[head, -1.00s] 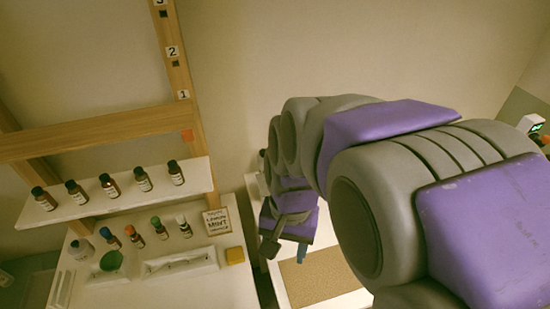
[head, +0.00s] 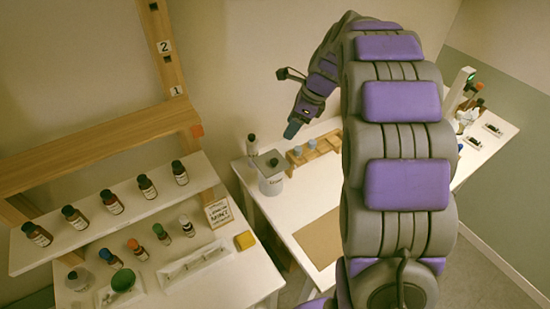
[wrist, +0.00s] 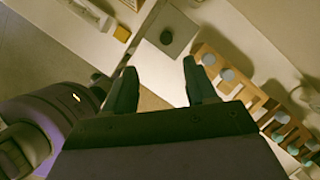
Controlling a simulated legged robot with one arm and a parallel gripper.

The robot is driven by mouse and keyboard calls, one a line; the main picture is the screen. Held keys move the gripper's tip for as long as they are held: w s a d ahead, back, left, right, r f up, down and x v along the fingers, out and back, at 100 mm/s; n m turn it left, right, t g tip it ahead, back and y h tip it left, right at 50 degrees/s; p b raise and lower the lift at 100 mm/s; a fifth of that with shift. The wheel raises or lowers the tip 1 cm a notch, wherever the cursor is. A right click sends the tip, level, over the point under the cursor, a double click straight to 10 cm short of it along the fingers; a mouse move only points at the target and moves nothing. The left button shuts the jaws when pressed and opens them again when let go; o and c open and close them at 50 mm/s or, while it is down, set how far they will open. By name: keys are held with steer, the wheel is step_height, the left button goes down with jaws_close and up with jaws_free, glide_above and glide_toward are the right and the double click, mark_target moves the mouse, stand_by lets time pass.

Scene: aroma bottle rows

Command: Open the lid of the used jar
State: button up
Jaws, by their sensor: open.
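A wooden rack (head: 316,150) with pale blue-topped items stands right of the jar. A dark-capped bottle (head: 252,144) is behind it. A brown mat (head: 319,238) lies in front.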

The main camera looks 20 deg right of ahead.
steer(key=b, duration=0.1)
glide_toward(275, 161)
steer(key=a+f, duration=0.2)
steer(key=w+a+f+b, duration=0.1)
steer(key=f, duration=0.1)
steer(key=shift+a+f, duration=0.4)
steer(key=shift+w+d+f, duration=0.25)
steer(key=shift+d+f, duration=0.9)
steer(key=shift+f, duration=0.05)
steer(key=shift+d+f+b, duration=0.2)
steer(key=shift+d+b, duration=0.1)
steer(key=shift+d, duration=0.05)
steer(key=a, duration=0.2)
steer(key=shift+a, duration=0.4)
steer(key=shift+c, duration=0.4)
steer(key=shift+a, duration=0.35)
steer(key=shift+c, duration=1.5)
steer(key=shift+w+d, duration=0.1)
steer(key=shift+d, duration=0.2)
steer(key=shift+c, duration=0.8)
steer(key=shift+d, duration=0.85)
steer(key=c, duration=0.3)
steer(key=shift+c, duration=0.7)
steer(key=shift+a+r, duration=0.1)
steer(key=shift+a, duration=0.1)
jaws_close()
